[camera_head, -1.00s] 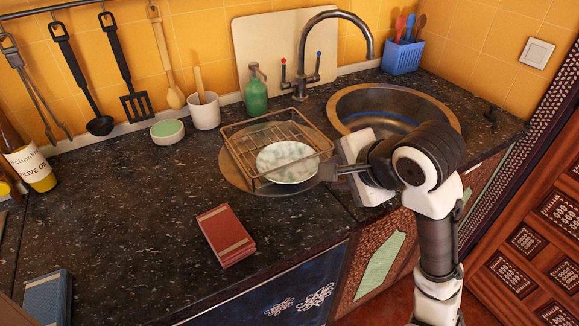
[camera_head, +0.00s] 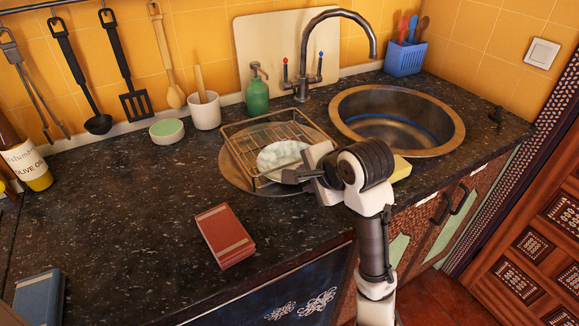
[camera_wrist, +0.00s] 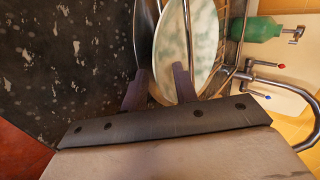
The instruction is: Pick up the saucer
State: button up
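The saucer, a round pale plate with green-grey marbling (camera_head: 280,156), leans in the wire rack, its right part hidden behind my gripper in the head view. My gripper (camera_head: 293,180) is at the saucer's near right side. In the wrist view my gripper (camera_wrist: 160,86) has its two dark fingers apart. The right finger overlaps the saucer's face, and the near rim lies between the fingers. I cannot tell whether either finger touches it.
The wire rack (camera_head: 240,148) stands on a round metal drainer (camera_head: 232,178) left of the sink (camera_head: 397,118). A yellow sponge (camera_head: 401,168) lies behind my arm. A red book (camera_head: 225,233) lies in front. The counter's left middle is clear.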

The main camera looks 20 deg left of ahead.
grip_shut()
jog(key=shift+r, duration=0.15)
dwell(0.4)
jog(key=shift+s+d, duration=0.4)
jog(key=shift+d, duration=0.2)
jog(key=s+d, duration=0.1)
jog(key=d, duration=0.1)
jog(key=s+d, duration=0.2)
jog(key=s+d+p, duration=0.1)
jog(key=d, duration=0.1)
jog(key=shift+s, duration=0.35)
jog(key=s+d+b, duration=0.5)
jog(key=d+b, duration=0.2)
jog(key=b, duration=0.1)
jog(key=shift+s+d, duration=0.15)
jog(key=shift+s, duration=0.15)
